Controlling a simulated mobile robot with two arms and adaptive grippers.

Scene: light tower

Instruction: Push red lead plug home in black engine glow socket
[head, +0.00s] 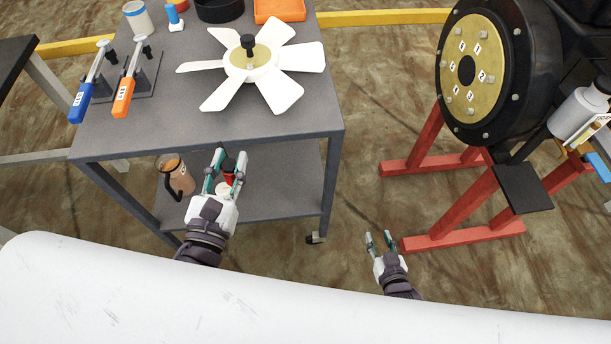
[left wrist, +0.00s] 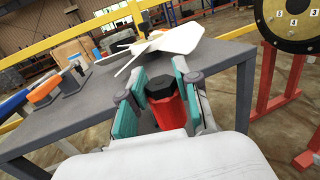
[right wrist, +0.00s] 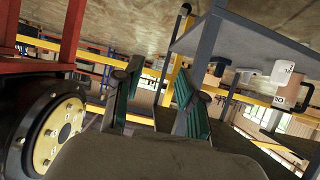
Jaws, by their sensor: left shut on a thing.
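The red lead plug (left wrist: 171,113) has a black end and sits between the fingers of my left gripper (left wrist: 157,85). In the head view my left gripper (head: 227,168) is shut on it, in front of the grey cart's near edge, with a little red showing between the fingers. My right gripper (head: 379,240) is open and empty over the floor, right of the cart; its parted fingers also show in the right wrist view (right wrist: 155,95). The black engine (head: 541,80) with a round gold plate stands at the upper right, apart from both grippers. I cannot make out the glow socket on it.
The grey cart (head: 195,137) carries a white fan (head: 248,62), blue-handled and orange-handled tools and an orange tray (head: 280,9). A brown jug (head: 175,177) is on its lower shelf. Red stand legs (head: 455,220) hold the engine. Floor between cart and stand is clear.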

